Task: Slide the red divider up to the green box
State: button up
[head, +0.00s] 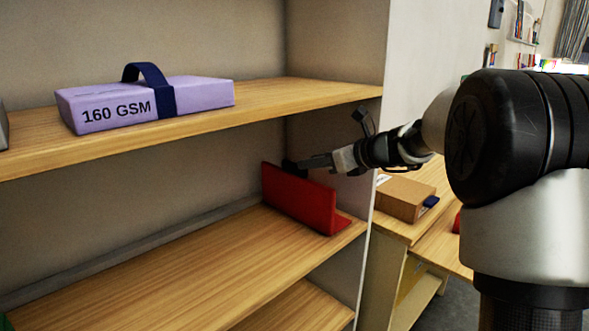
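The red divider (300,202) stands upright on the middle shelf (190,262), near the shelf's right end. Its flat foot points right, toward the side wall. My gripper (298,165) reaches in from the right, with its tip at the top edge of the divider near its far end. I cannot tell whether it touches the divider or whether its fingers are open. A small piece of something green (6,323) shows at the bottom left corner, at the left of the same shelf; the rest of it is out of view.
A purple box marked 160 GSM (145,104) with a dark blue strap lies on the shelf above (270,100). The middle shelf is clear between the divider and the green thing. A brown cardboard box (404,198) sits on a table outside the shelf unit.

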aim_at(294, 163)
jog(key=b+x, duration=0.1)
jog(key=x, duration=0.7)
jog(key=shift+c, duration=0.4)
grip_shut()
